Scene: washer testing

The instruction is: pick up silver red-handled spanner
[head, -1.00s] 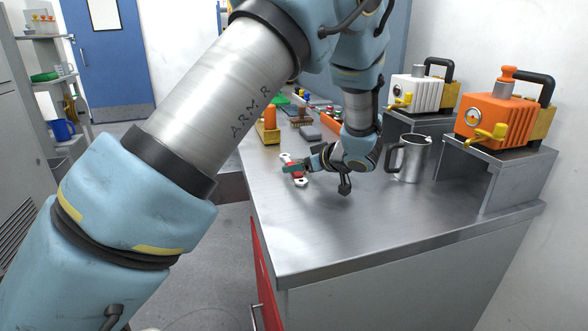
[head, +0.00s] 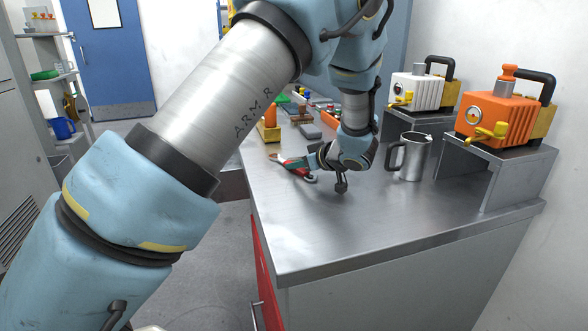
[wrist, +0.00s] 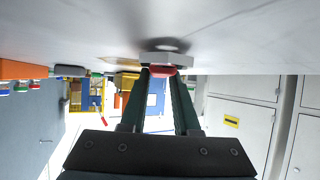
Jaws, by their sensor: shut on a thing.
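The silver spanner with a red handle (head: 311,178) is at the left part of the steel bench, partly hidden by my gripper in the head view. My gripper (head: 290,162) is low over the bench top and shut on the spanner's red handle. In the wrist view the two green fingers (wrist: 162,72) close on the red part, and a grey end of the spanner (wrist: 165,57) shows beyond them, close to the bench surface. I cannot tell whether the spanner still touches the bench.
A metal jug (head: 411,158) stands right of my gripper. An orange pump (head: 493,120) and a white pump (head: 417,93) sit on raised metal stands at the right. Several small tools lie behind my gripper. The front of the bench (head: 370,225) is clear.

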